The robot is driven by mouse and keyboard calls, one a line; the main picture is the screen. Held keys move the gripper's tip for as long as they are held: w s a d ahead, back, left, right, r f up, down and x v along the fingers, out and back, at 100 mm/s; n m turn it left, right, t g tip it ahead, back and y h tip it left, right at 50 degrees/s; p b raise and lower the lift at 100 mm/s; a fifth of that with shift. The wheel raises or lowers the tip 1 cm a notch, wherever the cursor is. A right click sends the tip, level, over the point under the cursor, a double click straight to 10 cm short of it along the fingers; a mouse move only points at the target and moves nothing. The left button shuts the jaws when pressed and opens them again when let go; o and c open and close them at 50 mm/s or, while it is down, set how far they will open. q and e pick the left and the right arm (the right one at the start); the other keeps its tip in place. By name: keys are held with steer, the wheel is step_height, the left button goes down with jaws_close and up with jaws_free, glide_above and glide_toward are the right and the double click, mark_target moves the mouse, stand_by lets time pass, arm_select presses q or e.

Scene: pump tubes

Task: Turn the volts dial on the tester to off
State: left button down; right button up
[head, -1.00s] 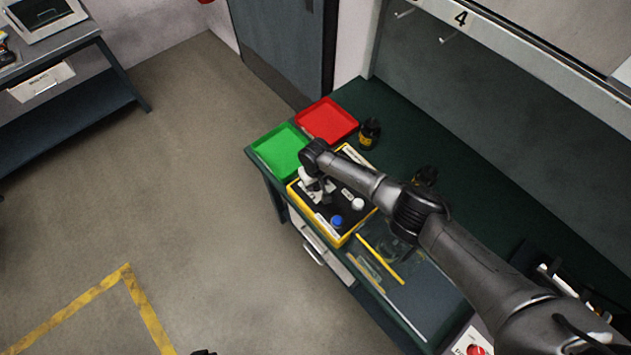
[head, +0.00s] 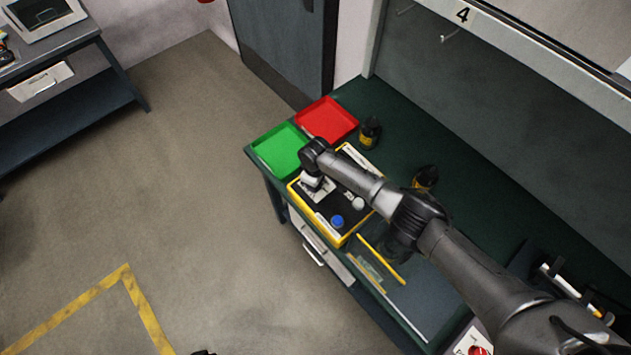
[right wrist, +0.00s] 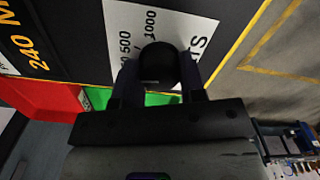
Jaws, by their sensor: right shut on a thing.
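The tester (head: 340,238) is a black-topped box with yellow edges on the green bench. It has a blue knob (head: 337,221) and a white knob (head: 358,203). In the right wrist view, the volts dial (right wrist: 157,64) is a round black knob on a white label (right wrist: 121,34) with "500" and "1000" readable. My right gripper (head: 317,190) is over the tester's far left part. In the right wrist view its fingers (right wrist: 158,83) are shut on the dial, one on each side. The dial's pointer and off mark are not readable. My left gripper is not recognisable in view.
A green tray (head: 278,150) and a red tray (head: 327,120) sit beyond the tester. Dark bottles with yellow labels (head: 370,133) (head: 426,177) stand behind it. My right arm crosses above the bench.

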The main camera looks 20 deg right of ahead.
steer(key=n, duration=0.3)
steer(key=shift+n, duration=0.3)
steer(key=n+b, duration=0.1)
steer(key=n, duration=0.5)
steer(key=shift+n, duration=1)
steer(key=o, duration=0.9)
